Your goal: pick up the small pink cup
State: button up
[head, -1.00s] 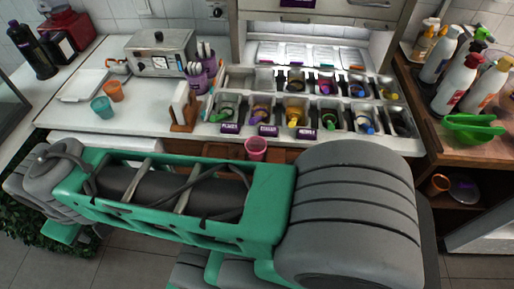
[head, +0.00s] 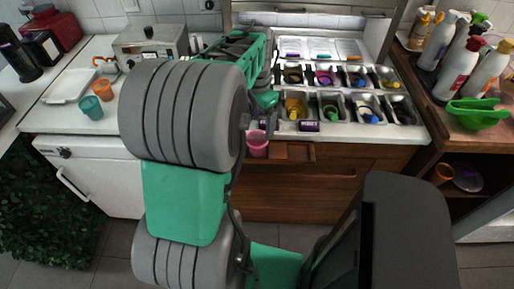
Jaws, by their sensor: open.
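The small pink cup (head: 257,145) stands upright on a narrow wooden ledge at the front edge of the counter, near the middle of the head view. My arm rises in front of the counter just left of it, and a green wrist part shows above the cup. I cannot make out my gripper's fingers; the large grey and green arm links cover that area. No contact with the cup can be seen.
An orange cup (head: 103,90) and a teal cup (head: 91,107) stand at the left by a white tray (head: 70,85). Topping bins (head: 345,108) fill the counter behind. Bottles (head: 463,75) and a green bowl (head: 478,113) stand at the right. The wooden ledge (head: 290,152) is clear right of the cup.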

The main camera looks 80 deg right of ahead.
aim_at(257, 138)
jog(key=f+p, duration=0.1)
jog(key=f, duration=0.6)
jog(key=shift+a+f, duration=0.15)
jog(key=shift+a, duration=0.05)
jog(key=shift+c, duration=0.6)
jog(key=c, duration=1.3)
